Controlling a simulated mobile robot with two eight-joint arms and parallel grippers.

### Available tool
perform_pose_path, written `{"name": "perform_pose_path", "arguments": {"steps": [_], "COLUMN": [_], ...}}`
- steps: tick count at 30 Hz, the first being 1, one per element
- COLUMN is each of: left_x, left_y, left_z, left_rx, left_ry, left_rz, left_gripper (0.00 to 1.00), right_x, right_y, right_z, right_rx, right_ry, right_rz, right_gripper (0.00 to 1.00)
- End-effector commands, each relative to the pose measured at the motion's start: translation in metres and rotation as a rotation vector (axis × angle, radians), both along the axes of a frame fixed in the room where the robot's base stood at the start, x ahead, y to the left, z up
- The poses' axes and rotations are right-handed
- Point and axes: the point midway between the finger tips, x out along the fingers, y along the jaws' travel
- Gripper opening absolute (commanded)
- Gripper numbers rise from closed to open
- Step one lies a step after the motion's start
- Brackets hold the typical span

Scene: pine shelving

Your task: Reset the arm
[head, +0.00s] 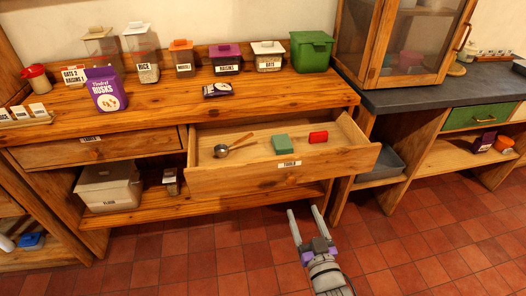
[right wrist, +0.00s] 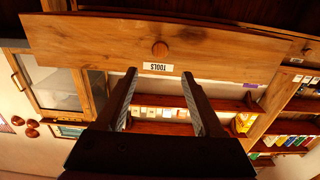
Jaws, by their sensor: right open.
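My right gripper (head: 304,212) is open and empty above the tiled floor, in front of the pulled-out drawer (head: 240,185) labelled TOOLS. Its two fingers point toward the drawer and stand apart from each other. In the right wrist view the spread fingers (right wrist: 159,75) show with nothing between them, and the drawer front (right wrist: 100,45) with its round knob and upside-down label lies beyond them. I see no contact between gripper and drawer. My left gripper is in neither view.
The drawer holds a metal scoop (head: 222,150), a green block (head: 280,143) and a red item (head: 318,137). Jars, a purple pouch (head: 106,90) and a green bin (head: 311,51) stand on the wooden counter (head: 160,110). The red floor (head: 200,260) around my right gripper is clear.

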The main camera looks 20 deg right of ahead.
Motion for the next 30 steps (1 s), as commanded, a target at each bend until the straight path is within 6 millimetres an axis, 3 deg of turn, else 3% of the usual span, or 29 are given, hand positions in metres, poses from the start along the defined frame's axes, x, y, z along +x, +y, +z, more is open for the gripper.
{"name": "perform_pose_path", "arguments": {"steps": [5, 11, 15, 21, 26, 27, 30], "left_x": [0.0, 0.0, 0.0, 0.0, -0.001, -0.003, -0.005], "left_y": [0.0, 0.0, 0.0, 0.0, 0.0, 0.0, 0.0], "left_z": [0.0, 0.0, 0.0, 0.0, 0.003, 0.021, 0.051], "left_rx": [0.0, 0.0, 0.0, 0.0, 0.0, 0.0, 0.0], "left_ry": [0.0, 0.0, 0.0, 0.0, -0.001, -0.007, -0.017], "left_rz": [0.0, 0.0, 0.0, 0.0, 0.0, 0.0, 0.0], "left_gripper": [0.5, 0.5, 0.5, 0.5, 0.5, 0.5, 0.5], "right_x": [0.001, 0.0, -0.027, -0.086, -0.14, -0.138, -0.139], "right_y": [0.002, 0.023, 0.051, 0.085, 0.105, 0.103, 0.103], "right_z": [-0.003, -0.042, -0.074, -0.092, -0.088, -0.071, -0.041], "right_rx": [0.005, 0.063, 0.102, 0.128, 0.13, 0.13, 0.13], "right_ry": [0.023, 0.314, 0.626, 0.973, 1.202, 1.183, 1.17], "right_rz": [0.001, 0.023, 0.068, 0.143, 0.205, 0.199, 0.198], "right_gripper": [0.7, 0.7, 0.7, 0.7, 0.7, 0.7, 0.7]}}
